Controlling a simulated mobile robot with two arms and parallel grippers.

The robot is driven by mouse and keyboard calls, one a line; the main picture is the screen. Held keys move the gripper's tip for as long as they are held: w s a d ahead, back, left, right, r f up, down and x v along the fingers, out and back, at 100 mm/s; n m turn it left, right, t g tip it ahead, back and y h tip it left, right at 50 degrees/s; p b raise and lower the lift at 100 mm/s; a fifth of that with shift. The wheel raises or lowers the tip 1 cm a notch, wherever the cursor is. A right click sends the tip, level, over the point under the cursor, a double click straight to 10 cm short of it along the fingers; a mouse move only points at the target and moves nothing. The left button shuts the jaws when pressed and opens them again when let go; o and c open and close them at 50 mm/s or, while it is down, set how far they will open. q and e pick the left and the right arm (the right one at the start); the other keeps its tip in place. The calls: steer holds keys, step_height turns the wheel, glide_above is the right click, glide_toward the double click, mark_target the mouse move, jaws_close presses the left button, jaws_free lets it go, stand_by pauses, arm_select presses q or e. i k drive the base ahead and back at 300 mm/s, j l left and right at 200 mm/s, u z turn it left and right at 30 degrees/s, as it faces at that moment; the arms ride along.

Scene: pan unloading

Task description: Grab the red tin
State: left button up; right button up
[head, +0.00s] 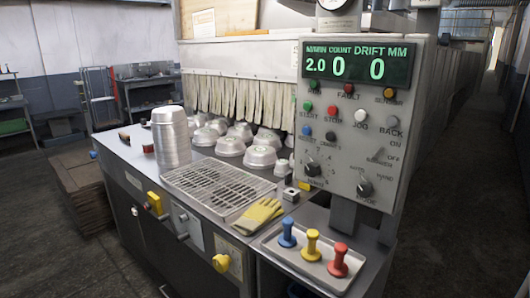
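I see no clear red tin. The one loose red thing is a knob-topped, stamp-like piece (338,261) with a flared base. It stands upright in a shallow metal tray (272,248) at the bottom right of the head view. A yellow piece (312,245) and a blue piece (287,234) of the same shape stand to its left in the tray, apart from it. Neither of my grippers is in view.
The control panel (355,125) rises behind the tray. Yellow gloves (258,215) lie left of it, by a slotted metal grate (218,187). A stack of silver pans (171,140) and several upturned pans (260,158) stand farther back. The right-hand floor (460,200) is clear.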

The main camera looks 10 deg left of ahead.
mark_target(148, 147)
steer(key=i+j+z, duration=0.1)
steer(key=j+z, duration=0.15)
steer(key=j, duration=0.85)
steer(key=j+z, duration=0.3)
steer(key=j, duration=0.8)
steer(key=j+z, duration=0.25)
steer(key=j, duration=0.85)
